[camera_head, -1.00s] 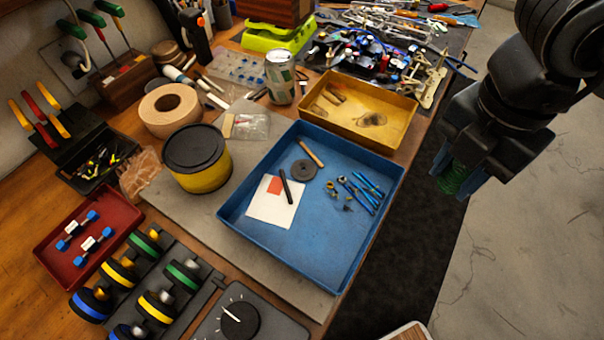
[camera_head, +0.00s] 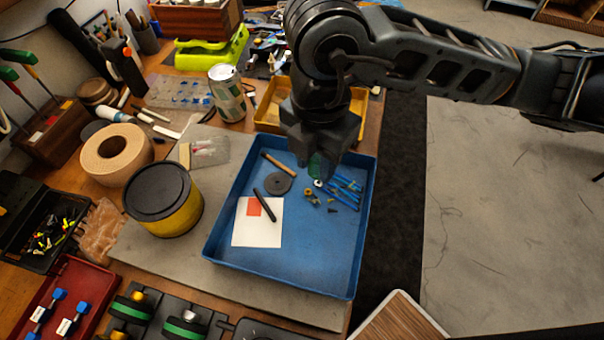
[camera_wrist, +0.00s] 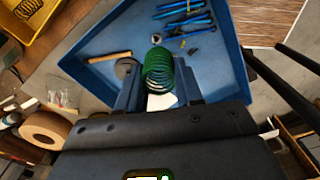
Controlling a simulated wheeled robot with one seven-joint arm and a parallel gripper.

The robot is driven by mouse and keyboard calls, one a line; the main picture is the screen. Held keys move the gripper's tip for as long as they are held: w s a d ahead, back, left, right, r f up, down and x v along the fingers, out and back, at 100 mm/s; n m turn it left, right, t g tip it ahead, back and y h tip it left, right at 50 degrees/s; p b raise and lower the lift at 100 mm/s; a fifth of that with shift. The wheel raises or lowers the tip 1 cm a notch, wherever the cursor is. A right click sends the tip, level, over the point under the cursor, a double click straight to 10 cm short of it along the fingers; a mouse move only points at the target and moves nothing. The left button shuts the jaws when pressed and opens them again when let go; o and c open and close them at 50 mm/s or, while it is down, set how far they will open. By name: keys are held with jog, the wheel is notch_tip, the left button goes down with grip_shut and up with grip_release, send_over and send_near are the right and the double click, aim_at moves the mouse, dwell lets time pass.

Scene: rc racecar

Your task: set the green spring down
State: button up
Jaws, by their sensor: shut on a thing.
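My gripper (camera_head: 318,165) is shut on the green spring (camera_wrist: 158,70) and holds it above the blue tray (camera_head: 345,255). In the wrist view the spring sits between the two fingers, its coils clearly visible. In the head view the spring (camera_head: 316,166) is mostly hidden by my gripper, with a sliver of green below it. The tray also shows in the wrist view (camera_wrist: 110,45). I cannot tell the exact height of the spring above the tray floor.
The tray holds blue-handled tools (camera_head: 345,192), a dark disc (camera_head: 278,182), a white card (camera_head: 245,230) and small fittings. A yellow tray (camera_head: 268,108) lies behind. A yellow tin with a black lid (camera_head: 165,200) stands left. The tray's front floor is clear.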

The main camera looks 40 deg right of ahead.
aim_at(303, 190)
jog(key=shift+w+a+f, duration=0.7)
jog(key=shift+w, duration=0.05)
jog(key=shift+f, duration=1.9)
jog(key=shift+f, duration=0.1)
jog(key=o, duration=1.1)
notch_tip(303, 190, up, 12)
jog(key=shift+r, duration=0.1)
